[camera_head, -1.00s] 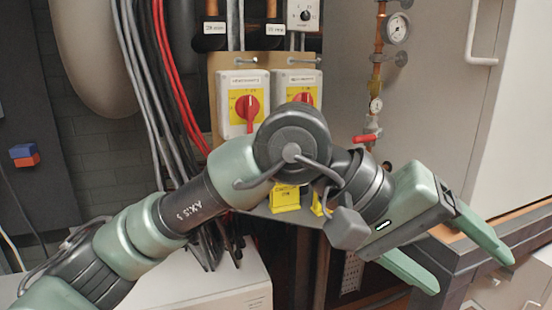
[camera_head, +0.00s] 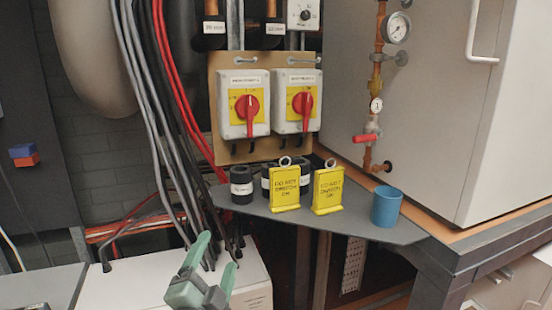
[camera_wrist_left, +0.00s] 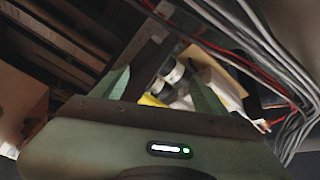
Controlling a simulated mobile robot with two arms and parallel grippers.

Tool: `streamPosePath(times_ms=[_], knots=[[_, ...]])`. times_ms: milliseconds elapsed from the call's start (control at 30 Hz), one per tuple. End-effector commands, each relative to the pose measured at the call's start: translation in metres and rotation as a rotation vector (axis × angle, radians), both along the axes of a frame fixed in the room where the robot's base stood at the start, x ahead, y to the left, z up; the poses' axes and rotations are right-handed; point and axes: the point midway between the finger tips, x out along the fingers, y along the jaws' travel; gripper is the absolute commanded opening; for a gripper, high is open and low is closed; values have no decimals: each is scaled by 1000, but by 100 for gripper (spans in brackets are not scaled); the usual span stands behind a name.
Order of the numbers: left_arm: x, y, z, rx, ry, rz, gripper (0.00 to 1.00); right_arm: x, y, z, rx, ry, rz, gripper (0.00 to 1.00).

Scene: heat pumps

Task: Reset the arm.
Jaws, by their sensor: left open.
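My left gripper (camera_head: 212,268) shows at the bottom of the head view, over the white box. Its two green fingers are apart with nothing between them. In the left wrist view the gripper (camera_wrist_left: 160,88) also shows open, with a blurred yellow thing and dark and white cylinders beyond the fingers. The rest of my left arm is out of the head view. My right gripper is in neither view.
Two red rotary switches (camera_head: 248,108) (camera_head: 304,106) sit on a wall board. Below, a grey shelf (camera_head: 372,236) bears two yellow tags (camera_head: 285,188) (camera_head: 328,190), black cylinders (camera_head: 241,184) and a blue cup (camera_head: 386,206). A white box (camera_head: 135,285) stands lower left. Cables (camera_head: 150,95) hang at left.

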Motion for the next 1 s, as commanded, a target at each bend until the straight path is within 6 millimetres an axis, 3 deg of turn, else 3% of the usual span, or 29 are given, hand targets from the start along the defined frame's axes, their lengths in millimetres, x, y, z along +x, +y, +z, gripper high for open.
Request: streamPosePath(times_ms=[33, 200, 300, 400, 600, 833, 1000], knots=[[-10, 13, -37, -75, 122, 25, 73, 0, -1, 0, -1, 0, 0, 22], [-63, 49, -150, -332, 521, 144, 73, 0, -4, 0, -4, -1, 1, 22], [-108, 64, -203, -456, 729, 232, 73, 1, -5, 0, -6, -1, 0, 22], [-150, 72, -240, -548, 890, 311, 73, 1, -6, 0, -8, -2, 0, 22], [-221, 82, -282, -667, 1120, 449, 73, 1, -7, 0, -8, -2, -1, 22], [-294, 88, -307, -755, 1326, 597, 73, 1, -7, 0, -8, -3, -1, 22], [-280, 86, -355, -748, 1343, 604, 73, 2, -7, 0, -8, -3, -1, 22]])
